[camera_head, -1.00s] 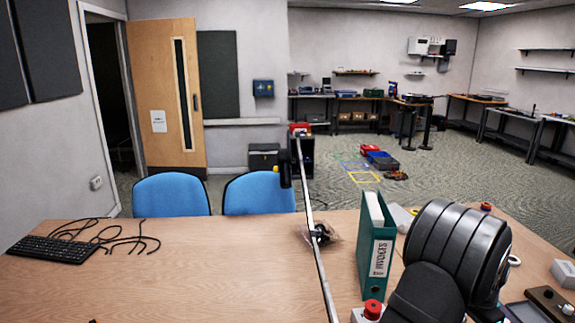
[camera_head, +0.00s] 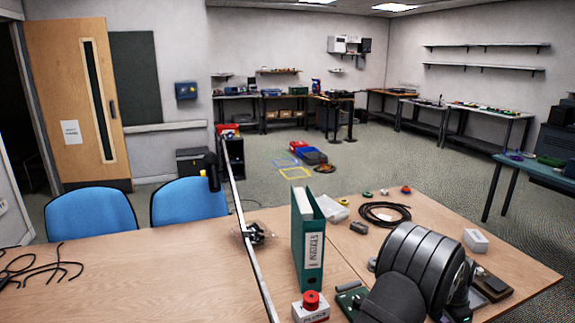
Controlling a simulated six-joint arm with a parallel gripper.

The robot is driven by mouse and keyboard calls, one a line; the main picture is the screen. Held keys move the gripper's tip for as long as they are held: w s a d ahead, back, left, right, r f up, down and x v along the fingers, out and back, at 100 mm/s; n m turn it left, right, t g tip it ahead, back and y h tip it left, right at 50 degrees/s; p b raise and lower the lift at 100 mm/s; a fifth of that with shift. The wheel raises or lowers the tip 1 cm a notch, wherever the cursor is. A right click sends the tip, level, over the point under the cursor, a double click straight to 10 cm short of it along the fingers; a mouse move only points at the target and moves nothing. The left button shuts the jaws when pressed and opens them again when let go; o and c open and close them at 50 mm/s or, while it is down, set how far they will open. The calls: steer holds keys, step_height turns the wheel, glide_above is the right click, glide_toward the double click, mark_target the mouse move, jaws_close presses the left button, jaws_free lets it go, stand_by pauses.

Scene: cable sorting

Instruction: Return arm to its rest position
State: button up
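My arm shows as a dark ribbed link at the lower right, over the right part of the wooden table (camera_head: 170,275). My gripper cannot be made out, so its state and anything in it are hidden. Several loose black cables (camera_head: 66,263) lie on the table at the left edge of the picture. A coiled black cable (camera_head: 408,213) lies on the table's far right part, behind my arm. A clear bag with dark items (camera_head: 257,234) lies near the table's far edge.
A green binder (camera_head: 310,245) stands upright left of my arm. A red-topped button box (camera_head: 311,307) sits in front of it. A thin metal pole (camera_head: 245,225) rises at the middle. A white box (camera_head: 476,240) sits right of my arm. Blue chairs (camera_head: 90,213) stand behind the table.

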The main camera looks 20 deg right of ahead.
steer(key=shift+w+d+f, duration=0.1)
steer(key=shift+w+f, duration=0.45)
steer(key=shift+w, duration=0.35)
steer(key=shift+w+a+f, duration=0.1)
steer(key=shift+w+f, duration=0.45)
steer(key=shift+w, duration=0.35)
steer(key=shift+w+d+f, duration=0.1)
steer(key=shift+w+f, duration=0.45)
steer(key=shift+w, duration=0.35)
